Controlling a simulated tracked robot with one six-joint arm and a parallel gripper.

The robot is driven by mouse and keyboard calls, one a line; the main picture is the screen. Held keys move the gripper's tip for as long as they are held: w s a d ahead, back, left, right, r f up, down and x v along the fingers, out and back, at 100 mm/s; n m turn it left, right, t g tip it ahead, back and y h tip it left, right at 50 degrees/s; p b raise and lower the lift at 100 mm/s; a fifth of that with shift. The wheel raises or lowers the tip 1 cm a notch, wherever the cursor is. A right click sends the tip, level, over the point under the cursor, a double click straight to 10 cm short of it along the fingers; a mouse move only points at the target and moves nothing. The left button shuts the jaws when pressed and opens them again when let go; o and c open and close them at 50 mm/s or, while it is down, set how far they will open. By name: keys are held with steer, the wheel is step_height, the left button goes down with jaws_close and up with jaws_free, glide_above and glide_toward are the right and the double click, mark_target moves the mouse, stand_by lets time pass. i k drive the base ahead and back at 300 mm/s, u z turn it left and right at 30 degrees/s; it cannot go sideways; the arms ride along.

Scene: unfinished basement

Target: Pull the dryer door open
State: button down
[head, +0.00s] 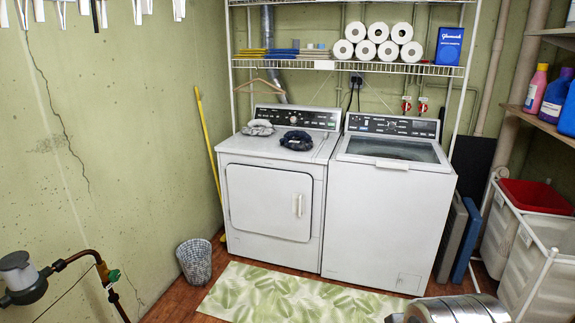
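The white dryer (320,167) stands against the back wall, left of the white washer (390,220). The dryer door (262,200) is a rounded rectangular panel on its front and looks closed, flush with the body. Its small pale upright handle (299,205) sits near the door's right edge. A grey folded cloth (258,127) and a dark cloth (296,140) lie on top of the dryer. My gripper is not in view, so its state and its place relative to the handle do not show.
A leafy green mat (265,295) lies in front of the machines. A wire-like wastebasket (195,261) and yellow pole (207,135) stand left of the dryer. White bins (535,275) stand at right. A shiny metal cylinder (455,309) shows at the bottom edge. Pipework (75,258) is at lower left.

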mark_target(275, 203)
steer(key=u, duration=0.05)
steer(key=i, duration=2.8)
steer(key=u, duration=1.7)
